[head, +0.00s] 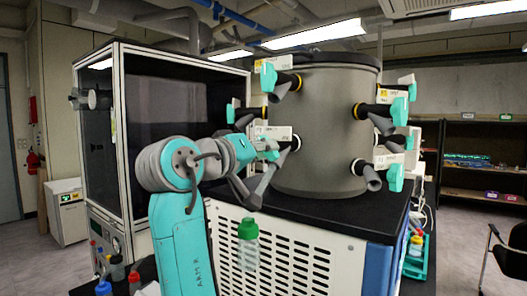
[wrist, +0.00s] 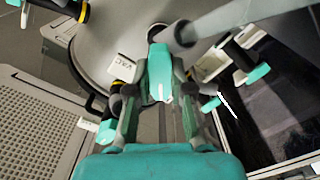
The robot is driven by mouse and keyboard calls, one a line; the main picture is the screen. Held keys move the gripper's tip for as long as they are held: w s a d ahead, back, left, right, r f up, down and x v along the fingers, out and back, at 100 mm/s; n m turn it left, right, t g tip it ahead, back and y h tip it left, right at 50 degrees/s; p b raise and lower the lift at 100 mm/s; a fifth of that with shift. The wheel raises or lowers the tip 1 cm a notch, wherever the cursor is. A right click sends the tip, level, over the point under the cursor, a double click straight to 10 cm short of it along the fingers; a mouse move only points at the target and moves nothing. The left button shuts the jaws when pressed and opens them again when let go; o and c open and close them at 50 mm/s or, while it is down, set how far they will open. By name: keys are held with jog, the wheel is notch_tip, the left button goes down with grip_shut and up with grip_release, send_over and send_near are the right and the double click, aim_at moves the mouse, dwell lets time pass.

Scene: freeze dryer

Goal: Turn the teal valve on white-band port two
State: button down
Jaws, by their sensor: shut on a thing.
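My gripper (head: 266,148) is at the lower front port of the grey drum, on its left side in the head view. In the wrist view its fingers (wrist: 158,95) are shut on the teal valve (wrist: 160,70), one finger on each side of the handle. The port (head: 294,143) behind it is dark with a pale band, and a white label (head: 272,131) sits above it. In the head view my gripper mostly hides the held valve. I cannot read the port number.
Other ports with teal valves surround the drum (head: 322,120), including an upper front one (head: 268,76) and right-hand ones (head: 398,110). A glass-fronted cabinet (head: 170,110) stands left. A green-capped clear bottle (head: 248,252) shows before the vented white base (head: 300,262).

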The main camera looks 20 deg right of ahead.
jog(key=shift+n, duration=2)
jog(key=c, duration=1)
grip_release()
jog(key=shift+c, duration=0.2)
jog(key=shift+r, duration=0.1)
jog(key=v, duration=1.2)
jog(key=shift+a, duration=0.15)
